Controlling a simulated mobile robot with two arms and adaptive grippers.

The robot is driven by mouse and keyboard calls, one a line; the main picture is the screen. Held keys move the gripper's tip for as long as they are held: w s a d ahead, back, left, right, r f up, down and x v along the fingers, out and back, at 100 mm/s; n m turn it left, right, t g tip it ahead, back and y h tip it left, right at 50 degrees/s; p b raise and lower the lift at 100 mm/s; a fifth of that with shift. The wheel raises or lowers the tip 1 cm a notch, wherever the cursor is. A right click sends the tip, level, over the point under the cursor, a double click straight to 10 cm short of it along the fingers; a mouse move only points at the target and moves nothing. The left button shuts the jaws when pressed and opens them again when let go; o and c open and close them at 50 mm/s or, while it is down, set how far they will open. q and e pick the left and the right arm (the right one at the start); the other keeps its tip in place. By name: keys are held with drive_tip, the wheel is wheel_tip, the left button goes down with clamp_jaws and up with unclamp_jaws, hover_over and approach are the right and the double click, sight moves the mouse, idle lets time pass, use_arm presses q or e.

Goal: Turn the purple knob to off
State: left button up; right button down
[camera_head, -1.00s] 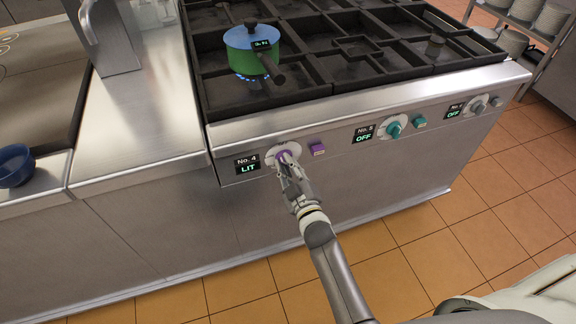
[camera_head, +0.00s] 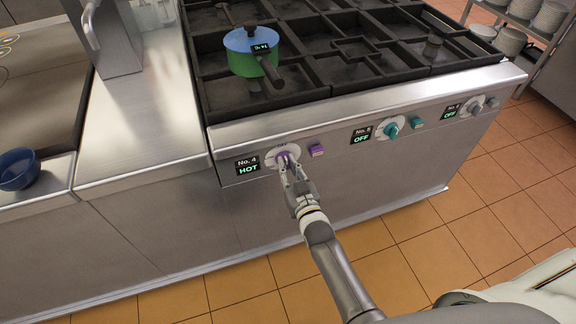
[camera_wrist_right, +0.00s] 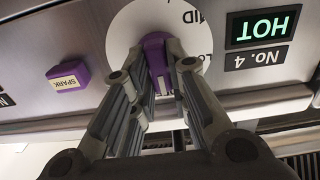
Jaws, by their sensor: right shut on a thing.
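The purple knob (camera_head: 284,157) sits on a round white dial on the stove's front panel, mostly hidden by my fingers in the head view. In the right wrist view the knob (camera_wrist_right: 155,58) stands between the two fingers. My right gripper (camera_head: 287,163) is shut on it; it also shows in the right wrist view (camera_wrist_right: 154,62). The No. 4 display (camera_head: 247,165) beside the dial reads HOT. A blue and green pot (camera_head: 250,52) stands on the burner above, and no flame shows under it. My left gripper is not in view.
A purple SPARK button (camera_head: 317,151) is just right of the dial. A teal knob (camera_head: 391,131) and a grey knob (camera_head: 475,108) are further right, their displays reading OFF. A blue bowl (camera_head: 18,170) is at the left. The floor in front is clear.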

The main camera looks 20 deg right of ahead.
idle(0.6)
drive_tip(key=c, duration=1.4)
unclamp_jaws()
drive_tip(key=s, duration=1.2)
drive_tip(key=shift+d, duration=0.2)
drive_tip(key=shift+f, duration=0.1)
